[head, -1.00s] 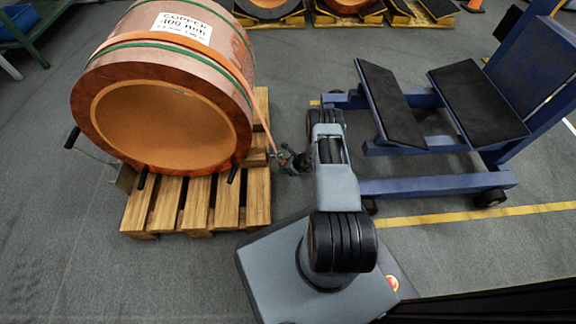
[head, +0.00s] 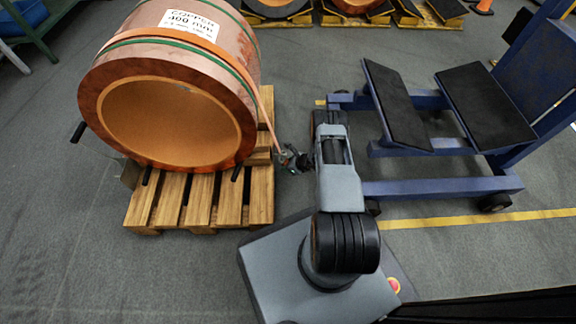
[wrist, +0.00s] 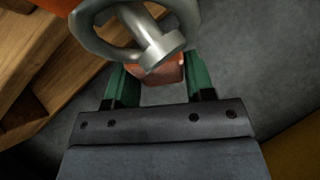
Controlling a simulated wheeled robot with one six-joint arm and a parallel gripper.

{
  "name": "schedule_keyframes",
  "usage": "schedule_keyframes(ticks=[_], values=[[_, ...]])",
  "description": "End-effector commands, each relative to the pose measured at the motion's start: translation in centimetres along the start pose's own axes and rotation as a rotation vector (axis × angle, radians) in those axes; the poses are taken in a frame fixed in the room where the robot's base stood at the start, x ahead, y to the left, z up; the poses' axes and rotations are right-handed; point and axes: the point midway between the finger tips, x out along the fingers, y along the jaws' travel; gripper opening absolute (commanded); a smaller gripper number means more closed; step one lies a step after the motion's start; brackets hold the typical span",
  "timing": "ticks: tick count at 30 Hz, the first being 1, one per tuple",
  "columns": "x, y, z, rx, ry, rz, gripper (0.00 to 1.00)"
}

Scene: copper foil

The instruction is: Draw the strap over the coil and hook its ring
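The copper coil (head: 100,90) lies on its side on a wooden pallet (head: 200,212) at the left of the head view. The orange strap (head: 268,118) runs over the coil and down its right side to my gripper (head: 290,158), low beside the pallet. In the wrist view, the green fingers of my gripper (wrist: 162,82) stand either side of a red-orange block (wrist: 163,76) and appear closed on it. Just beyond, a grey metal ring (wrist: 88,32) is crossed by a round-headed metal peg (wrist: 160,42). I cannot tell whether the ring is around the peg.
A blue wheeled stand (head: 430,187) with black pads is close to the right of my arm. Pallet boards (wrist: 50,60) show at the wrist view's left. More coils on yellow cradles (head: 430,18) are at the back. Grey floor is free left of the pallet.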

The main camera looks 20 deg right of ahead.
Motion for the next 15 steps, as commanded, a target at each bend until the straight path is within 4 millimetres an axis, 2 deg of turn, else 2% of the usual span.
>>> schedule_keyframes(ticks=[1, 8, 15], values=[[-0.01, -0.02, 0.02, 0.0, 0.0, 0.0, 0.54], [-0.01, -0.01, 0.01, 0.0, 0.0, 0.0, 0.76], [-0.09, 0.01, 0.0, 0.0, 0.001, 0.0, 0.76]])
